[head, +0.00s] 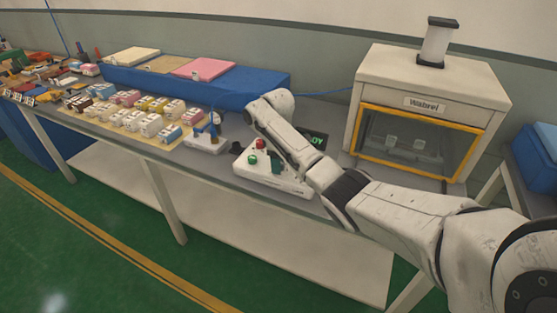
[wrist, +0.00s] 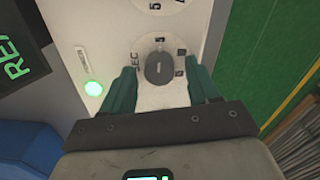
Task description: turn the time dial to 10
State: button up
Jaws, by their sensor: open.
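In the wrist view a dark grey round dial (wrist: 158,68) sits on a white panel, with the letters SEC and small marks around it, so it looks like the time dial. Its setting is too small to read. My gripper (wrist: 161,76) is open, with one teal finger on each side of the dial; I cannot tell whether they touch it. In the head view the white control box (head: 285,183) stands on the bench beneath my arm. The dial is hidden there by my arm, and the fingers are mostly hidden.
A green lit button (wrist: 93,88) lies left of the dial, and a second numbered scale (wrist: 166,5) shows at the top edge. A dark display (wrist: 22,62) is further left. A white machine (head: 430,75) stands right of the box; several small blocks (head: 135,115) lie left.

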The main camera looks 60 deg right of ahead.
jog(key=c, duration=1)
jog(key=shift+c, duration=0.2)
jog(key=shift+m, duration=0.3)
jog(key=m+p, duration=0.1)
jog(key=m, duration=0.1)
jog(key=shift+w+r+m+p, duration=0.1)
jog(key=shift+m+p, duration=0.2)
jog(key=shift+p, duration=0.1)
jog(key=m, duration=0.2)
jog(key=shift+m+p, duration=0.3)
jog(key=shift+p, duration=0.1)
jog(key=m, duration=0.6)
jog(key=shift+d+p, duration=0.15)
jog(key=shift+p, duration=0.15)
